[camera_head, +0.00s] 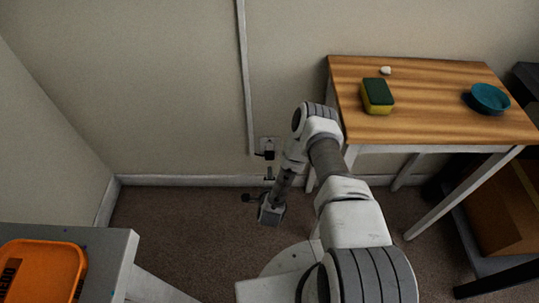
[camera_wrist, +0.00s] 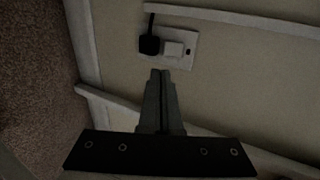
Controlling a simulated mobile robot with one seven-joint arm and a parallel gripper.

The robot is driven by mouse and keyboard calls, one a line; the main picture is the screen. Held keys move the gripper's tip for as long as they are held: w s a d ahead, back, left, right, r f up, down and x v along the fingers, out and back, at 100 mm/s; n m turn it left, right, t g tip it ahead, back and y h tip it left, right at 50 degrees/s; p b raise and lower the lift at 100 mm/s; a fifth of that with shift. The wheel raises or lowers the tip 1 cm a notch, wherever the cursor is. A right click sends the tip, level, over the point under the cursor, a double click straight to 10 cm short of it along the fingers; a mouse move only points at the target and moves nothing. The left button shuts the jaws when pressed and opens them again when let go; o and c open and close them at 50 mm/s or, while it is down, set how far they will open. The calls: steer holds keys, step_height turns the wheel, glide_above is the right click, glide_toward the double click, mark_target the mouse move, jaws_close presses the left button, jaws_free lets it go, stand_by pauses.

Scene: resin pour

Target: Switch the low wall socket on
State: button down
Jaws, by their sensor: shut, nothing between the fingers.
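The low wall socket (camera_head: 268,143) is a pale plate on the back wall, just above the skirting. A black plug (camera_head: 269,153) sits in it. In the wrist view the socket plate (camera_wrist: 188,63) lies just beyond my fingertips, with the black plug (camera_wrist: 149,45) at its left, a raised white square (camera_wrist: 172,48) in the middle and a small dark mark (camera_wrist: 188,52) at its right. Whether the switch is on cannot be told. My gripper (camera_wrist: 160,73) is shut and empty, its tips apart from the plate in the picture. In the head view my gripper (camera_head: 269,174) is low, below the socket.
A wooden table (camera_head: 430,75) stands at right, with a sponge (camera_head: 378,96), a small white lump (camera_head: 385,70) and a teal bowl (camera_head: 490,98). An orange tray (camera_head: 45,262) is at lower left. White trunking (camera_head: 243,75) runs down to the socket. Carpet (camera_head: 165,220) left of my arm is clear.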

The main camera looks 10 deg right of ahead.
steer(key=b, duration=0.5)
glide_toward(270, 148)
steer(key=w+f, duration=0.2)
steer(key=w, duration=0.1)
steer(key=w+f, duration=0.1)
steer(key=f, duration=0.1)
steer(key=shift+w+d, duration=0.3)
steer(key=shift+d, duration=0.05)
steer(key=shift+w+d+r, duration=0.15)
steer(key=shift+w, duration=0.45)
steer(key=shift+w, duration=0.15)
steer(key=shift+r+p, duration=0.55)
steer(key=shift+r, duration=0.2)
steer(key=shift+s, duration=0.25)
